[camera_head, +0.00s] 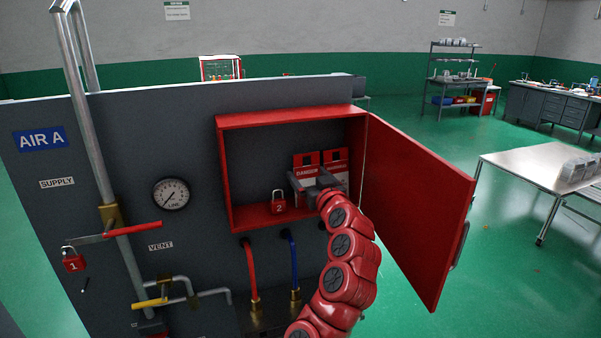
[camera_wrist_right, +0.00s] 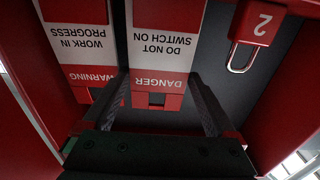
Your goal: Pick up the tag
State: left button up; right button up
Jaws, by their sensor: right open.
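Two red-and-white tags hang side by side on the back wall of the open red cabinet (camera_head: 222,170). The left one is the DANGER tag (camera_head: 306,158), which reads "DO NOT SWITCH ON" in the wrist view (camera_wrist_right: 165,45). The other is the WARNING tag (camera_head: 335,157), "WORK IN PROGRESS", also in the wrist view (camera_wrist_right: 82,45). My right gripper (camera_head: 308,176) is inside the cabinet at the tags. In the wrist view its open fingers (camera_wrist_right: 160,78) stand either side of the DANGER tag's slotted end. Contact cannot be told. My left gripper is out of view.
Red padlock 2 (camera_head: 278,207) stands in the cabinet left of my gripper. The cabinet door (camera_head: 415,215) is swung open to the right of my arm. Padlock 1 (camera_head: 73,262) hangs by the red valve handle (camera_head: 132,229). A metal table (camera_head: 525,165) stands at right.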

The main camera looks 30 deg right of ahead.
jog(key=shift+w+d+f, duration=0.1)
jog(key=shift+w+f, duration=0.15)
jog(key=shift+w, duration=0.2)
jog(key=shift+w+d+f, duration=0.1)
jog(key=shift+w+f, duration=0.1)
jog(key=shift+w, duration=0.25)
jog(key=shift+s+a+r, duration=0.1)
jog(key=shift+s+r, duration=0.25)
jog(key=shift+s, duration=0.35)
jog(key=c, duration=0.8)
jog(key=shift+w+f, duration=0.15)
jog(key=shift+w, duration=0.1)
jog(key=shift+c, duration=0.9)
jog(key=shift+r, duration=0.2)
